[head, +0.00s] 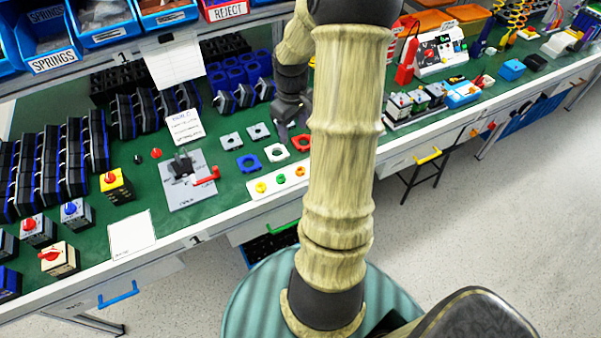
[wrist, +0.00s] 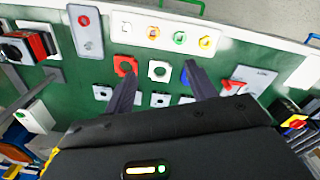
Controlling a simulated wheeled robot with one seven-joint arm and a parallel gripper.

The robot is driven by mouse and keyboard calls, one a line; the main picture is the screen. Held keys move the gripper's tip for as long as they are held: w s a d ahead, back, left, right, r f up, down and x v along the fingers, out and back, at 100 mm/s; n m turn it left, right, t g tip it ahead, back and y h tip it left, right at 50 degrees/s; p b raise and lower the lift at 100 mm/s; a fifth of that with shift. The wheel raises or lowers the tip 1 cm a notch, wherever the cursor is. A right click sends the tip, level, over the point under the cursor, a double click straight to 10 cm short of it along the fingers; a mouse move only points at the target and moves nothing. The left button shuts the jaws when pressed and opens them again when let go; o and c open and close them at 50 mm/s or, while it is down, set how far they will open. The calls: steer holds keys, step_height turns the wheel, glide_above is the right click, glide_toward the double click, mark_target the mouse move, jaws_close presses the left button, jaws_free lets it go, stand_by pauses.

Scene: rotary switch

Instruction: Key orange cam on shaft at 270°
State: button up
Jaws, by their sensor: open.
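A white strip (head: 277,184) near the bench's front edge carries small round pieces, including an orange one (head: 300,171); the strip also shows in the wrist view (wrist: 129,26). Behind it lie a red-orange ring (head: 301,142), a white ring (head: 276,152) and a blue ring (head: 248,163). I cannot tell which orange piece is the cam. A grey plate (head: 180,203) with a dark fixture (head: 181,166) and red lever (head: 207,175) stands left of them; any shaft is too small to make out. My gripper (wrist: 163,72) is open and empty above the rings, its fingers either side of the white one.
Grey square pieces (head: 231,140) lie behind the rings. Blue and black blocks (head: 240,80) stand farther back. Knobbed switch boxes (head: 117,185) and a paper sheet (head: 132,233) are on the left. Red and grey devices (head: 440,50) stand on the right.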

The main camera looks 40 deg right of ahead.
steer(key=d, duration=0.2)
steer(key=shift+s+d+f, duration=0.2)
steer(key=shift+d+f, duration=0.1)
steer(key=shift+d, duration=0.05)
steer(key=shift+f, duration=0.1)
glide_above(300, 167)
steer(key=f, duration=1.2)
steer(key=shift+s, duration=0.35)
steer(key=f, duration=0.4)
steer(key=shift+s+a+f, duration=0.1)
steer(key=shift+a, duration=0.25)
steer(key=shift+f, duration=0.55)
